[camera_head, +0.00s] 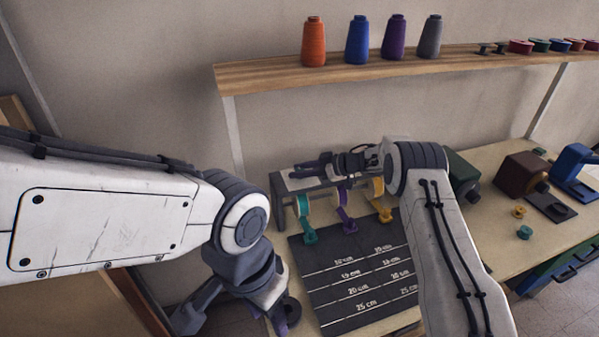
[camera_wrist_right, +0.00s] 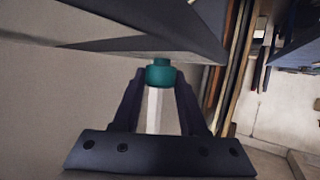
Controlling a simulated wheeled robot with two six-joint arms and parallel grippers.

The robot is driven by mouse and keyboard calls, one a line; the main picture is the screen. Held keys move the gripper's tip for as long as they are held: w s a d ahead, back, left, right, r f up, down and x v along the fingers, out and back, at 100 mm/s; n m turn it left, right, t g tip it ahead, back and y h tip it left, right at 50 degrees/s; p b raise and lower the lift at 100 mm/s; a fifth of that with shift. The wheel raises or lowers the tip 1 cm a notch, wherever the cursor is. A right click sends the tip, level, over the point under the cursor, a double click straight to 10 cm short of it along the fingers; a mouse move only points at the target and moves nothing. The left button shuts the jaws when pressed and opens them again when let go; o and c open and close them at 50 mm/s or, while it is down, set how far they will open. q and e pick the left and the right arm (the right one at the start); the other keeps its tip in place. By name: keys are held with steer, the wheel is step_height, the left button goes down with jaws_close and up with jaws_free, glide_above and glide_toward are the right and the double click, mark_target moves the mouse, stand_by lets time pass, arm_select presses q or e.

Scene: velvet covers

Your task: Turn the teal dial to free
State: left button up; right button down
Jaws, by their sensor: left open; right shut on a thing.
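The teal dial (camera_wrist_right: 160,73) is a small round knob between the fingertips of my right gripper (camera_wrist_right: 157,82) in the right wrist view. The fingers are shut on it. A pale shaft-like piece (camera_wrist_right: 158,110) shows between the fingers. In the head view my right gripper (camera_head: 312,169) is over the left part of the ribbon rack, and I cannot make out the dial there. No marking for the dial's setting is readable. My left gripper (camera_head: 238,318) is open, low at the table's left front edge, away from the dial.
Teal (camera_head: 303,206), purple (camera_head: 342,196) and yellow (camera_head: 378,187) ribbon spools hang on the rack, with ends on the dark measuring mat (camera_head: 335,285). A wooden shelf (camera_head: 270,75) with thread cones is above. Dark red (camera_head: 520,175) and blue (camera_head: 572,165) devices stand at right.

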stand_by(0.3)
steer(key=shift+c, duration=2.2)
jaws_free()
steer(key=b+v, duration=0.2)
steer(key=v, duration=0.7)
steer(key=shift+d+b, duration=0.2)
steer(key=shift+b, duration=0.2)
steer(key=shift+s+d+r, duration=0.2)
steer(key=shift+s+d, duration=0.05)
steer(key=shift+d, duration=0.2)
